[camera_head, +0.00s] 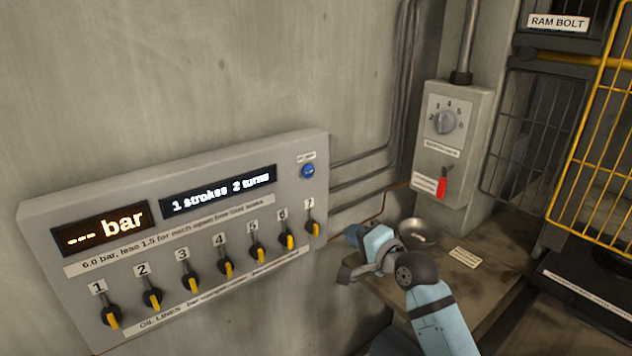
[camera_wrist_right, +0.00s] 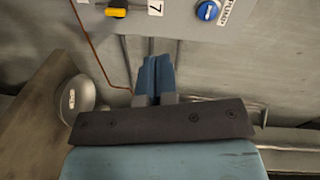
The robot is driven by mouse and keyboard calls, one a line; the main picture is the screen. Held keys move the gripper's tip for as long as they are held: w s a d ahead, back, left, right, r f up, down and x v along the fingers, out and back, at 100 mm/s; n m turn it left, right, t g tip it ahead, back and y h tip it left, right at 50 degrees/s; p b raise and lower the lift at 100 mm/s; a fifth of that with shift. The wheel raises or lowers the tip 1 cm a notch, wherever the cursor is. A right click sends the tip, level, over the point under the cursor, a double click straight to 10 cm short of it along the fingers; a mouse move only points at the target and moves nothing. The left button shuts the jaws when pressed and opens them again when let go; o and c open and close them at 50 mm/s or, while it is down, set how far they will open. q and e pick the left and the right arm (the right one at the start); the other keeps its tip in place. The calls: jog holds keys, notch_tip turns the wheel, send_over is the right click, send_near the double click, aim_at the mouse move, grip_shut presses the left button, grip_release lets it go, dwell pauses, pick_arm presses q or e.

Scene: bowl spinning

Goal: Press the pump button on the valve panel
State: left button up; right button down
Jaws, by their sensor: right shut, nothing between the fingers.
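The valve panel (camera_head: 235,210) is a grey box on the concrete wall at the left of the head view. Its round blue pump button (camera_head: 308,171) sits at the upper right under a small label. The button also shows at the top of the right wrist view (camera_wrist_right: 208,10), near a yellow valve lever marked 7 (camera_wrist_right: 118,12). My right gripper (camera_head: 352,233) is below and to the right of the panel, apart from the button. In the wrist view its blue fingers (camera_wrist_right: 155,72) are together and empty. My left gripper is out of view.
A metal bowl (camera_head: 419,233) stands on a small worn table (camera_head: 490,282) beside my right arm. A grey switch box (camera_head: 455,140) with a dial and red lever hangs above it. Pipes run along the wall. A yellow mesh cage (camera_head: 600,150) stands at the right.

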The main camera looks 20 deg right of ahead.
aim_at(310, 171)
notch_tip(310, 171, up, 7)
jog(key=w+m+t+y, duration=0.1)
jog(key=w+m, duration=0.1)
jog(key=shift+w+d+b, duration=0.2)
jog(key=shift+d+b, duration=0.1)
jog(key=shift+d, duration=0.1)
jog(key=p+x, duration=0.2)
jog(key=x, duration=1.2)
